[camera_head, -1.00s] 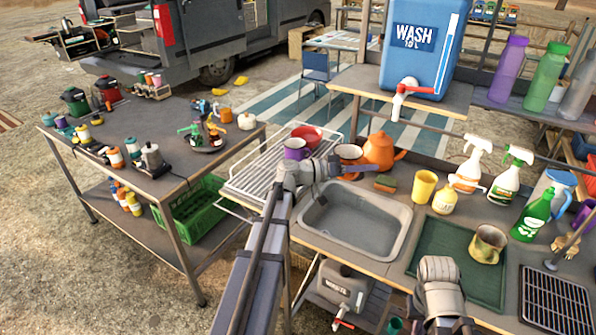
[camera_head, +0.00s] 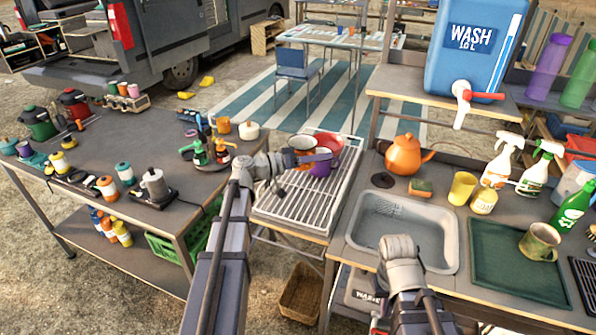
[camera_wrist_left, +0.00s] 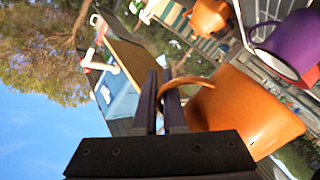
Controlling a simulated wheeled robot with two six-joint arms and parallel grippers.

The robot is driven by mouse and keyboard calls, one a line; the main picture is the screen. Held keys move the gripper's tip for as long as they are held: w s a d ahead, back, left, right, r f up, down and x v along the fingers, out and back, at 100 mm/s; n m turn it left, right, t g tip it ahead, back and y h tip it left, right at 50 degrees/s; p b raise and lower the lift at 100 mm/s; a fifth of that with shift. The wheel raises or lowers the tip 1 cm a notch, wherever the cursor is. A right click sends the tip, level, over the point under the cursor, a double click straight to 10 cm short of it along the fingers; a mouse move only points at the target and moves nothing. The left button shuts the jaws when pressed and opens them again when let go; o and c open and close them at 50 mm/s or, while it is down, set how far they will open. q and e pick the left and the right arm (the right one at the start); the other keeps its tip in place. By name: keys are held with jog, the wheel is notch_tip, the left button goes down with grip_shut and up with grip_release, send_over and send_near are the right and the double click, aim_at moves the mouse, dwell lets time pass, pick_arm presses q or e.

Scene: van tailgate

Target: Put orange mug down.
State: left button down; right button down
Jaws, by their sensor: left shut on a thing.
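The orange mug (camera_head: 304,167) has a pale inside and is above the rear left part of the wire drying rack (camera_head: 290,210). My left gripper (camera_head: 322,157) is shut on its handle, and the fingers cover part of it. In the left wrist view the handle runs from the fingers (camera_wrist_left: 163,98) to the orange body (camera_wrist_left: 250,110). I cannot tell whether the mug's base touches the rack. The purple mug (camera_head: 322,168) stands close behind the fingers; it also shows in the wrist view (camera_wrist_left: 288,45). My right arm is over the sink's front edge; its fingertips are hidden.
A red bowl (camera_head: 328,143) sits at the rack's back. The front of the rack is clear. The grey sink (camera_head: 420,225) and orange teapot (camera_head: 404,154) are to the right.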

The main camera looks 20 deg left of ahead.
pick_arm(q)
jog(key=b, duration=1.3)
send_over(318, 210)
notch_tip(318, 210, down, 13)
jog(key=shift+r, duration=0.15)
jog(key=shift+f, duration=0.2)
jog(key=c, duration=1)
grip_release()
jog(key=shift+r, duration=0.1)
jog(key=shift+r, duration=0.15)
jog(key=v, duration=1.2)
jog(key=shift+a+p, duration=0.1)
jog(key=shift+p, duration=0.3)
